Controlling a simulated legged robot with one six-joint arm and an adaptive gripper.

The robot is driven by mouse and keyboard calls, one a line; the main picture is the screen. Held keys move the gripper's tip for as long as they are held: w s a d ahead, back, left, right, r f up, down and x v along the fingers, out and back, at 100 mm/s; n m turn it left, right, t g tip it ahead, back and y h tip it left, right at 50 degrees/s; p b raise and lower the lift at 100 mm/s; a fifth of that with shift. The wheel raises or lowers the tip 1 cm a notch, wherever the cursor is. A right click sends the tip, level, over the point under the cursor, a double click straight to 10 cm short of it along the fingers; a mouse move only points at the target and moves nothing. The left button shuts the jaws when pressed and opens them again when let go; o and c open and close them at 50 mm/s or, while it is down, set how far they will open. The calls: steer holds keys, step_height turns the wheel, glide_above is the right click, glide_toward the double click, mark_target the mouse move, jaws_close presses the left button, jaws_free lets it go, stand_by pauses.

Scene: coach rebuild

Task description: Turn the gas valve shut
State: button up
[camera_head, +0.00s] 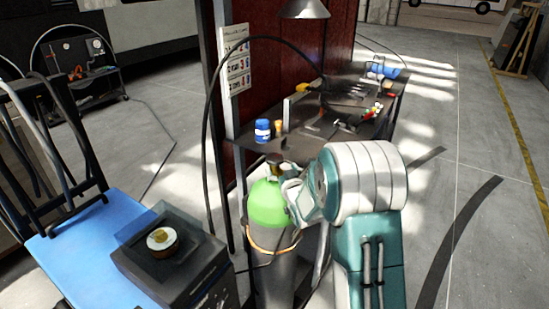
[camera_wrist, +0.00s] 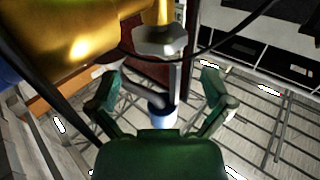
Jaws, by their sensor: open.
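The gas cylinder has a light green shoulder (camera_head: 268,205) and a grey body (camera_head: 276,268). It stands upright in the middle of the head view, with a dark and brass-coloured fitting (camera_head: 274,170) on top. In the wrist view, a grey faceted knob (camera_wrist: 160,44) on a brass stem (camera_wrist: 157,12) shows at the top, beside a large brass body (camera_wrist: 60,35); it looks like the valve. My gripper (camera_wrist: 158,85) is open and empty, its two green fingers spread below the knob in the picture. I see no contact. In the head view my arm hides most of the gripper.
A workbench (camera_head: 325,150) with tools and a blue can (camera_head: 262,131) stands behind the cylinder. A black hose (camera_head: 210,110) arcs above it. A blue cart (camera_head: 85,240) carrying a dark box (camera_head: 180,262) is at left. Floor at right is clear.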

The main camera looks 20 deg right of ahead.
mark_target(275, 156)
steer(key=w, duration=0.6)
steer(key=shift+w+a, duration=0.1)
steer(key=shift+w, duration=0.25)
steer(key=c, duration=0.9)
